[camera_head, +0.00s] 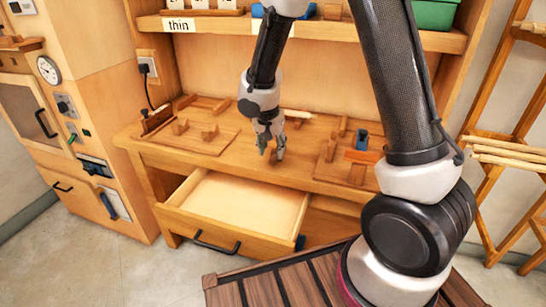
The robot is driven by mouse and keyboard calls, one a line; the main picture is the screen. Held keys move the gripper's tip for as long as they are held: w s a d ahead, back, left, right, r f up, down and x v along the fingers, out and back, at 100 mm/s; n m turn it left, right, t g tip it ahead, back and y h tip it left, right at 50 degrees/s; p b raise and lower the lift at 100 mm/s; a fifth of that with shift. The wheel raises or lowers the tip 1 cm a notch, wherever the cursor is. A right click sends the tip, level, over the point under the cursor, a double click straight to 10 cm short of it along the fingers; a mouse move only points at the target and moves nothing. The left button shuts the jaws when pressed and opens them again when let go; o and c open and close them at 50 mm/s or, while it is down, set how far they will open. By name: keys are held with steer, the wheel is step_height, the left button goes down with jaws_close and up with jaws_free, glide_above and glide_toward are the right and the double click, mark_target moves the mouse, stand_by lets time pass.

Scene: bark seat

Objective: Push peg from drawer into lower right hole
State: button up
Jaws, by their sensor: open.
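My gripper (271,154) hangs open over the front middle of the wooden bench, fingers pointing down, above and behind the open drawer. The drawer (245,200) is pulled out and its pale floor looks bare; no peg shows in it. A pale rod (297,113) lies on the bench behind the gripper; I cannot tell if it is the peg. No hole can be made out at this size. Something small and wooden lies close by the fingertips, partly hidden by them.
A board with small wooden blocks (193,138) lies on the left of the bench. Another board (331,170) with blocks and a blue piece (361,140) lies on the right. A shelf (225,27) labelled "thin" runs above. A rack with pale rods (508,151) stands right.

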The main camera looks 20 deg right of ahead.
mark_target(273, 157)
steer(key=shift+x, duration=2.85)
steer(key=c, duration=0.9)
steer(key=shift+w+d+v, duration=0.15)
steer(key=shift+w+v, duration=0.05)
steer(key=shift+v, duration=0.8)
steer(key=shift+w+d+v, duration=0.15)
steer(key=shift+w+v, duration=0.05)
steer(key=shift+v, duration=0.8)
steer(key=shift+w+d+v, duration=0.1)
steer(key=shift+w+v, duration=0.05)
steer(key=shift+v, duration=0.85)
jaws_close()
steer(key=shift+r, duration=0.15)
